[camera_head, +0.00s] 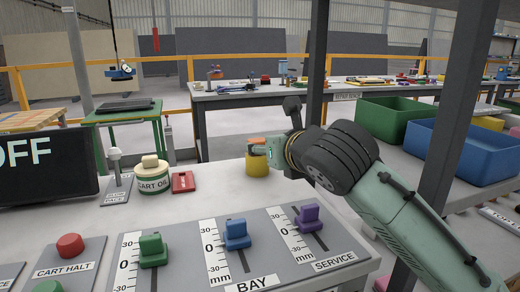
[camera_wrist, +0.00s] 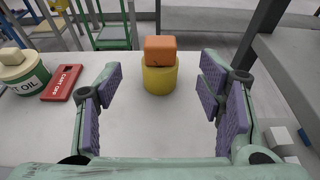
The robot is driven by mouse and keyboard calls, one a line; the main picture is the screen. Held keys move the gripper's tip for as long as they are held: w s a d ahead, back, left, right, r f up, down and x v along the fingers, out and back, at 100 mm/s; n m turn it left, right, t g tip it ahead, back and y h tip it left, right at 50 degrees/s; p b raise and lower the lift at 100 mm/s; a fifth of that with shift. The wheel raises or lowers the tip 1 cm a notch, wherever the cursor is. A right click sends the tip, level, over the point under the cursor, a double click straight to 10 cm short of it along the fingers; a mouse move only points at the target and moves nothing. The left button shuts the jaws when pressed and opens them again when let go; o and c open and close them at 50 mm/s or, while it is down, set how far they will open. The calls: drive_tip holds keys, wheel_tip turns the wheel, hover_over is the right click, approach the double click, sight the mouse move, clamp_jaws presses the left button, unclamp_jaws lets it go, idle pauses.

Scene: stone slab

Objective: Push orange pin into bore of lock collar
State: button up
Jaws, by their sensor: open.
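The orange pin (camera_wrist: 159,49) shows as a block-like orange head standing upright above the yellow lock collar (camera_wrist: 160,79). Its lower part is hidden, so I cannot tell how deep it sits in the bore. The collar stands on the pale stone slab; in the head view, the collar (camera_head: 257,168) and pin (camera_head: 256,142) are partly behind my gripper. My gripper (camera_wrist: 162,85) is open, with its purple-padded fingers wide apart on the left and right. The collar and pin are ahead of the gap between them, and neither finger appears to touch them.
A lever (camera_head: 116,170) is further left. A panel with green (camera_head: 152,250), blue (camera_head: 236,234) and purple (camera_head: 308,218) sliders lies in front. A dark post (camera_head: 317,75) rises behind.

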sight(259, 142)
drive_tip(key=shift+p+x, duration=0.45)
drive_tip(key=shift+x, duration=4.1)
drive_tip(key=shift+d, duration=0.1)
drive_tip(key=shift+c, duration=0.2)
drive_tip(key=c, duration=1.4)
drive_tip(key=shift+o, duration=0.2)
